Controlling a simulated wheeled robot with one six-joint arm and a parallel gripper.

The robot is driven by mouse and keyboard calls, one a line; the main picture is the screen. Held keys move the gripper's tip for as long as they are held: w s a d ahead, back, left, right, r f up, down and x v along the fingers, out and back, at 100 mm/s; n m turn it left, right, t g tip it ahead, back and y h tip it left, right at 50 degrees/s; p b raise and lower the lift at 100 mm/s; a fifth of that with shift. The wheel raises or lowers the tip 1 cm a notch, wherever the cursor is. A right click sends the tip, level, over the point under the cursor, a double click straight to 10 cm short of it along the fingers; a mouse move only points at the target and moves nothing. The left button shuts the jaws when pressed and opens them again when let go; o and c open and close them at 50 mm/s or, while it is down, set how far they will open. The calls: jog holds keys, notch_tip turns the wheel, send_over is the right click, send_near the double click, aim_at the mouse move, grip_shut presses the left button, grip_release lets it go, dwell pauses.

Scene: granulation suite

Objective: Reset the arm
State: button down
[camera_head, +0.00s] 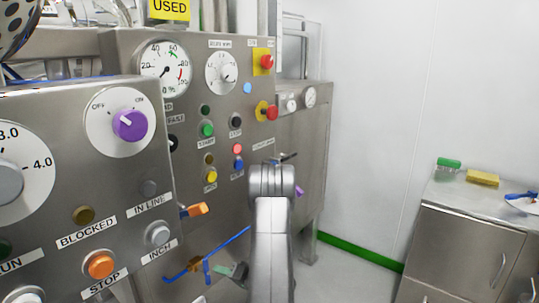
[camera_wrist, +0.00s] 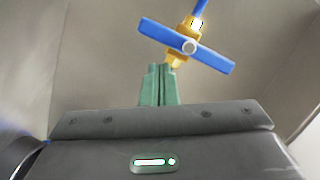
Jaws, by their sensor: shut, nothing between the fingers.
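My gripper (camera_wrist: 160,72) shows in the wrist view with its green fingers together and nothing between them. A blue cross handle (camera_wrist: 205,52) on a brass valve body (camera_wrist: 176,55) is just beyond the fingertips; whether they touch is unclear. In the head view my grey arm (camera_head: 271,225) rises in the middle, in front of the steel control cabinet. Low to its left, a blue handle (camera_head: 206,270) sits close to a small green and dark part that looks like my gripper's end, partly hidden by the arm.
Steel panels with a purple selector knob (camera_head: 130,125), an orange button (camera_head: 101,265) and dials fill the left. A steel cabinet (camera_head: 459,247) at right bears a green brush (camera_head: 448,163) and yellow sponge (camera_head: 482,178). Floor shows between the panels and this cabinet.

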notch_tip(320, 180, up, 3)
jog(key=n+h+b, duration=0.1)
jog(key=n+b, duration=0.1)
jog(key=n, duration=0.1)
jog(key=n+t+h+b, duration=0.1)
jog(key=n+b, duration=0.1)
jog(key=n, duration=0.1)
jog(key=shift+s+f+n, duration=0.1)
jog(key=shift+n, duration=0.2)
